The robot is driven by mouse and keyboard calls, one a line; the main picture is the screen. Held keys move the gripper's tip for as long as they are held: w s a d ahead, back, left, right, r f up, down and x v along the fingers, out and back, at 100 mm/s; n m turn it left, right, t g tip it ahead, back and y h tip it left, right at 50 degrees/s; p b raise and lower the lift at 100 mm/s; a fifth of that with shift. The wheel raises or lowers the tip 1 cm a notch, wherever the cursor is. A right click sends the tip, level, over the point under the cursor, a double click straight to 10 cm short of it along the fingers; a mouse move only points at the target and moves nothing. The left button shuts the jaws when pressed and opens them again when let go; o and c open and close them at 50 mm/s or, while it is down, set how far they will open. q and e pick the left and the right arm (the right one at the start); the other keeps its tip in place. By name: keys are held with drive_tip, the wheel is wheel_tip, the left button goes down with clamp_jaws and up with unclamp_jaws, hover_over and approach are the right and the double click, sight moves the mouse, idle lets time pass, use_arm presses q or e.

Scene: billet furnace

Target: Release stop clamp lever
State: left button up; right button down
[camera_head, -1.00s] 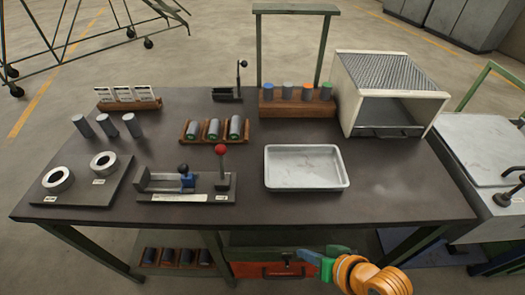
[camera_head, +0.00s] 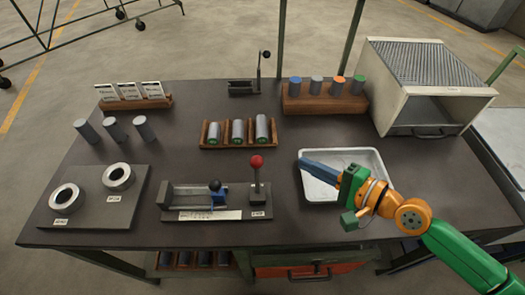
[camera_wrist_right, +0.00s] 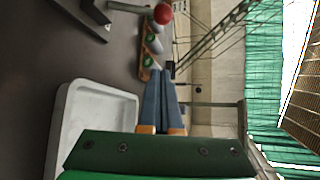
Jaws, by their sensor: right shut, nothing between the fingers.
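The stop fixture (camera_head: 200,215) is a dark base with a rail at the front middle of the table. A lever with a red ball knob (camera_head: 257,162) stands upright at its right end. A blue block with a black knob (camera_head: 216,190) sits on the rail to its left. In the right wrist view the red knob (camera_wrist_right: 163,14) shows at the top. My right gripper (camera_head: 303,163) is shut and empty, above the white tray (camera_head: 375,160), to the right of the red knob and apart from it. Its fingers also show in the right wrist view (camera_wrist_right: 158,75). My left gripper is not in view.
A wooden rack of cylinders (camera_head: 238,145) lies behind the fixture. Another black-knobbed lever fixture (camera_head: 244,88) stands farther back. A block with coloured-top cylinders (camera_head: 325,97) and a grey box (camera_head: 430,90) are at the back right. Two rings sit on a plate (camera_head: 92,220) at left.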

sight(257, 176)
drive_tip(key=shift+s+d+r, duration=0.1)
drive_tip(key=shift+s+d, duration=0.2)
drive_tip(key=shift+w+a, duration=0.1)
drive_tip(key=shift+w, duration=0.1)
drive_tip(key=p+x, duration=0.2)
drive_tip(key=x, duration=0.7)
drive_tip(key=shift+w+a, duration=0.15)
drive_tip(key=shift+a, duration=0.1)
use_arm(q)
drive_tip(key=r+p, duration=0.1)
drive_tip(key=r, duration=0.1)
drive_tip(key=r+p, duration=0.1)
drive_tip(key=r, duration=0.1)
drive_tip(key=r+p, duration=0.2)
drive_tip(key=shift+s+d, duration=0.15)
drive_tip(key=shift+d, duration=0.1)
use_arm(e)
drive_tip(key=s+a, duration=0.1)
drive_tip(key=s+a+r, duration=0.1)
drive_tip(key=s, duration=0.1)
drive_tip(key=shift+a, duration=0.2)
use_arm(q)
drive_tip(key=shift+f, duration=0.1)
use_arm(e)
drive_tip(key=shift+w, duration=0.15)
